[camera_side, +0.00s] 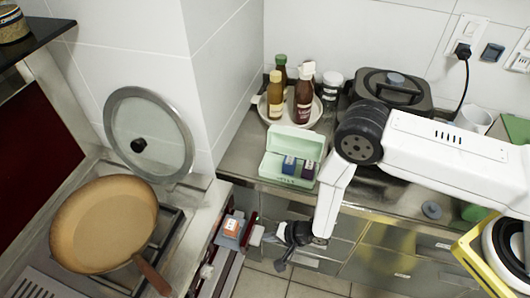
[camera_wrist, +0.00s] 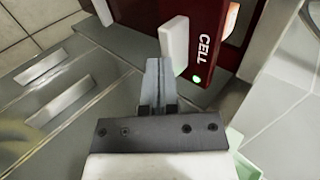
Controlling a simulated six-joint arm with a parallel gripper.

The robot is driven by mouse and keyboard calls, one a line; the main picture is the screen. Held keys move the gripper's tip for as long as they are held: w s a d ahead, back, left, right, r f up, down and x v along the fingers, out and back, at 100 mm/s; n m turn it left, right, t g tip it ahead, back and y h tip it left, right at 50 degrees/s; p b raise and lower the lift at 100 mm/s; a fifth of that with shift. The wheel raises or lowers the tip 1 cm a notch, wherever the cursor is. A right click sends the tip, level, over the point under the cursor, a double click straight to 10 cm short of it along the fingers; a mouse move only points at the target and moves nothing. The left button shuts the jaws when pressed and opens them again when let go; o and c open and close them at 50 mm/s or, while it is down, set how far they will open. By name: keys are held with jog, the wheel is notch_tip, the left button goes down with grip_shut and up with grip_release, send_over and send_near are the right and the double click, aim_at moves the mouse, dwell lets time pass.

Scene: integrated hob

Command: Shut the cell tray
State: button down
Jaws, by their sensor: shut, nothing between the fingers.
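The cell tray is a narrow pull-out with a dark red front (camera_side: 248,229), lettered CELL in the wrist view (camera_wrist: 207,50). It sticks out from the counter at the left of my gripper, with an orange and white block (camera_side: 232,226) in it. A white handle (camera_side: 257,235) stands on its front; it also shows in the wrist view (camera_wrist: 174,44). A small green light glows below the lettering. My gripper (camera_side: 278,236) is shut and empty, its fingertips (camera_wrist: 161,66) close beside the handle's lower end. I cannot tell whether they touch.
A frying pan (camera_side: 103,224) and a leaning glass lid (camera_side: 148,134) are on the hob at left. A green open box (camera_side: 292,142) sits on the counter above my gripper. Bottles stand on a round tray (camera_side: 289,122) behind it. Steel cabinet fronts (camera_side: 375,252) lie to the right.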

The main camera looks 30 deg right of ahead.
aim_at(253, 233)
jog(key=w+a, duration=0.6)
dwell(0.3)
jog(key=shift+s+d, duration=0.2)
jog(key=shift+s+d, duration=1.3)
jog(key=v, duration=1)
